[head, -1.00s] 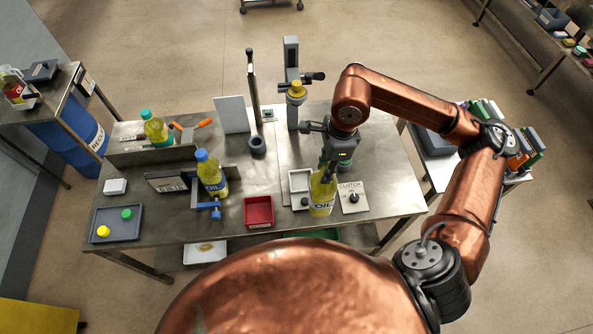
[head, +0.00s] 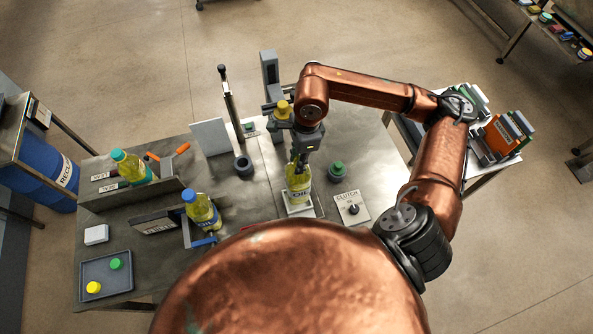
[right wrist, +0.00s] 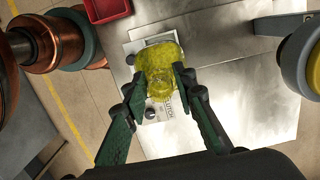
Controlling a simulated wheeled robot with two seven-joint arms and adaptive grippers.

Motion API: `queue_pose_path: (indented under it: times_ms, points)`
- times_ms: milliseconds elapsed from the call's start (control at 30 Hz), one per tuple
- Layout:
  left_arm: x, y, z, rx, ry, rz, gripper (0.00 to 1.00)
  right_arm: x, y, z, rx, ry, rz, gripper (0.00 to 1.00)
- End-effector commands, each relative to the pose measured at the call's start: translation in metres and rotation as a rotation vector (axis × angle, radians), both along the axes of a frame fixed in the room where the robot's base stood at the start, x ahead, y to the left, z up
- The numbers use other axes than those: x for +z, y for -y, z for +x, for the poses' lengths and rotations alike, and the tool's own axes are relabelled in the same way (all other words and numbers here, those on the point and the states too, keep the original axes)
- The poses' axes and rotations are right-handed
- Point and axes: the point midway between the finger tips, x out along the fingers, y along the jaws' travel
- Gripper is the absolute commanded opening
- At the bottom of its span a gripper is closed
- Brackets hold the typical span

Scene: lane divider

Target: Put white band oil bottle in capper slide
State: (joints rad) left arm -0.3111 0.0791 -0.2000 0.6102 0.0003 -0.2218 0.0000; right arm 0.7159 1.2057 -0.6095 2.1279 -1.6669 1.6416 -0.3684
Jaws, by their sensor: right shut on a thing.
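The oil bottle (head: 298,188), with yellow oil and an OIL label, is upright in my right gripper (head: 301,160). Its base is at the white square capper slide (head: 303,213); I cannot tell whether it rests in it or hangs just above. In the right wrist view the gripper (right wrist: 160,82) has its green fingers on both sides of the yellow bottle (right wrist: 159,62), with part of the white slide (right wrist: 137,46) beside it. The gripper hides the bottle's top. The capper (head: 270,70) with a yellow piece stands behind. My left gripper is not in view.
A clutch panel (head: 352,208) is right of the slide, and a dark round holder with a green top (head: 338,171) is behind it. A blue-capped oil bottle (head: 201,210) and a teal-capped bottle (head: 131,167) stand left. A cap tray (head: 107,278) is front left.

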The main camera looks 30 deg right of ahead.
Motion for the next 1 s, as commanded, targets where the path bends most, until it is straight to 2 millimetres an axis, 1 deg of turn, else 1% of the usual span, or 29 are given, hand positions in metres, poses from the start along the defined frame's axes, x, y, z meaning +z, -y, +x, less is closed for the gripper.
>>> queue_pose_path:
  times_ms: [33, 167, 267, 433, 533, 700, 733, 900, 1000]
  points:
    - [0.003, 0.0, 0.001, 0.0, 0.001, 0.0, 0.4, -0.004, 0.0, 0.0, -0.001, -0.002, 0.002, 0.0]
    - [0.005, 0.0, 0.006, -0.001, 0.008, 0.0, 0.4, -0.012, 0.0, 0.001, 0.0, 0.002, 0.001, 0.0]
    - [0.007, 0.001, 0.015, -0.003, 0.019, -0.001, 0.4, -0.019, 0.0, 0.0, 0.0, 0.0, 0.002, 0.0]
    - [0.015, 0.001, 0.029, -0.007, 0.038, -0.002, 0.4, -0.04, -0.001, 0.0, -0.001, -0.002, 0.002, 0.0]
    - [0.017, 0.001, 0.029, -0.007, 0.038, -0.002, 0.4, -0.048, 0.0, 0.001, 0.0, 0.001, 0.002, 0.0]
    - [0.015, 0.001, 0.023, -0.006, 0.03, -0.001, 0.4, -0.05, 0.0, 0.001, 0.001, 0.003, 0.0, 0.0]
    - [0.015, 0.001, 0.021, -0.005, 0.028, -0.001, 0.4, -0.051, 0.0, 0.0, 0.0, 0.001, 0.0, 0.26]
    - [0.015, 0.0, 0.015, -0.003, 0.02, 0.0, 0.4, -0.051, 0.0, 0.0, 0.0, 0.001, 0.0, 0.37]
    - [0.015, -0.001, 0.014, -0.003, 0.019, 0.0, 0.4, -0.051, 0.0, 0.0, 0.0, 0.001, 0.0, 0.43]
